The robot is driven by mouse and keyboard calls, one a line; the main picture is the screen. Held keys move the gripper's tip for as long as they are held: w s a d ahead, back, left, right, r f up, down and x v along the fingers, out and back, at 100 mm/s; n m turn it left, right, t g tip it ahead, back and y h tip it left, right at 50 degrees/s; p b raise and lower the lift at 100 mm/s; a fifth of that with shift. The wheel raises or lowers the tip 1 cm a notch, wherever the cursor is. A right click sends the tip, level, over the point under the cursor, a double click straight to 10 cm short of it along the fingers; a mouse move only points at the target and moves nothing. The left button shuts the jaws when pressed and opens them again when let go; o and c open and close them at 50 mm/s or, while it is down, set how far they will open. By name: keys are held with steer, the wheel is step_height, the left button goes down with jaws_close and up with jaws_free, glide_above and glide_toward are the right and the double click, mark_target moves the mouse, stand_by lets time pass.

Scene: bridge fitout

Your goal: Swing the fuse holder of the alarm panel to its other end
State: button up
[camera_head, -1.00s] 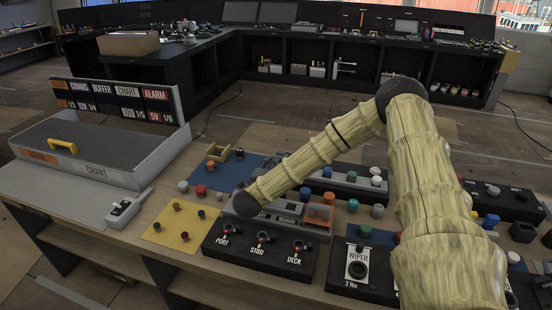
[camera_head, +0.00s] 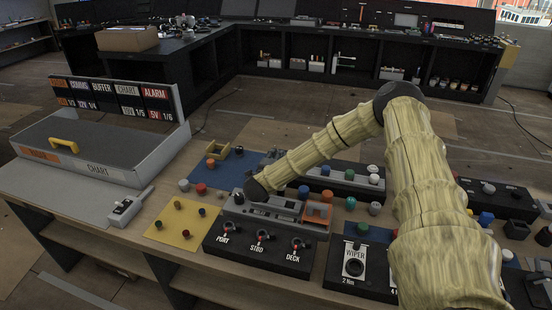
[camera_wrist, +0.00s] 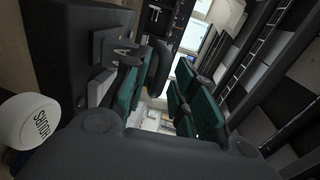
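In the wrist view my gripper (camera_wrist: 158,98) shows dark fingers with green pads, set apart, with bright background in the gap. A dark bracket marked with letters (camera_wrist: 115,47) stands on a dark box at the left finger; I cannot tell whether it is the fuse holder, or whether they touch. In the head view my arm's dark end joint is over the back left of a grey panel (camera_head: 322,232) with grey blocks and an orange part (camera_head: 318,212). I cannot tell whether this is the alarm panel. My gripper is not clear in that view.
A yellow plate with pegs (camera_head: 183,224) lies left, and a labelled rack (camera_head: 115,102) stands behind a tray.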

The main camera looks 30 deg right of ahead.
jaws_close()
